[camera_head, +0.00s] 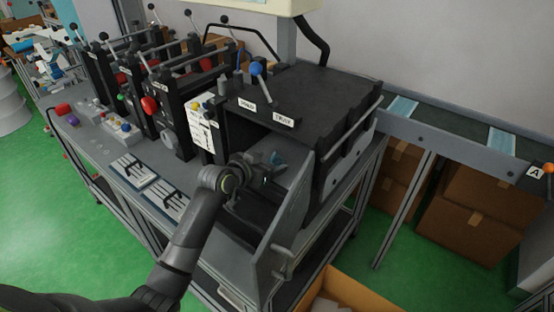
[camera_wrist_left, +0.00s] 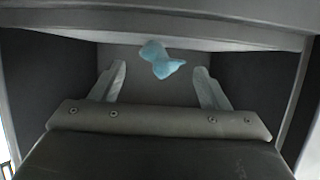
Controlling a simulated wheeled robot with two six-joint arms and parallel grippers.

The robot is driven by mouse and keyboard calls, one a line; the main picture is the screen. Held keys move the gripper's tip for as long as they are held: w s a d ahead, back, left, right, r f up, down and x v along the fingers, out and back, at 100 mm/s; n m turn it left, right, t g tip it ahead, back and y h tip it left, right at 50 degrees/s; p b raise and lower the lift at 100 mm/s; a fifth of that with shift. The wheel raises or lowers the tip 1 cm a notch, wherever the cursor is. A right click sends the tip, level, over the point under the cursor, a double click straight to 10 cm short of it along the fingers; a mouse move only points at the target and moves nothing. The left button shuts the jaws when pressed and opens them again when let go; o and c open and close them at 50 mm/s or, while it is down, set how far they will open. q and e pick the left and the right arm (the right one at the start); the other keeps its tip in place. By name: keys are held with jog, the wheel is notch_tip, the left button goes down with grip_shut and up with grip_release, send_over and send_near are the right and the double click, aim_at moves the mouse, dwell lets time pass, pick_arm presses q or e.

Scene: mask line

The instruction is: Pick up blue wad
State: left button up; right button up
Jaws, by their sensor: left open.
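The blue wad (camera_wrist_left: 160,60) is a crumpled light blue piece in the left wrist view, lying inside a grey compartment of the machine. It also shows small in the head view (camera_head: 277,158), just past my left gripper. My left gripper (camera_wrist_left: 164,88) is open, with one finger on each side and the wad ahead between and slightly beyond the fingertips. It does not appear to touch the wad. In the head view the left gripper (camera_head: 262,178) reaches into the machine's opening. My right gripper is not in view.
The black machine housing (camera_head: 310,95) stands over the compartment. An open grey door panel (camera_head: 284,235) stands close to the right of my left gripper. A conveyor (camera_head: 450,139) with light blue masks runs to the right, above cardboard boxes (camera_head: 465,215).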

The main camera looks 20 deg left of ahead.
aim_at(278, 157)
pick_arm(q)
jog(key=shift+w+d+p, duration=0.2)
jog(key=shift+w+p, duration=0.15)
jog(key=shift+w, duration=0.25)
jog(key=p+x, duration=0.1)
jog(key=x, duration=0.2)
jog(key=shift+r, duration=0.1)
jog(key=shift+w+d+f, duration=0.1)
jog(key=shift+w+f, duration=0.25)
jog(key=shift+w, duration=0.25)
jog(key=shift+c, duration=0.3)
jog(key=c, duration=1)
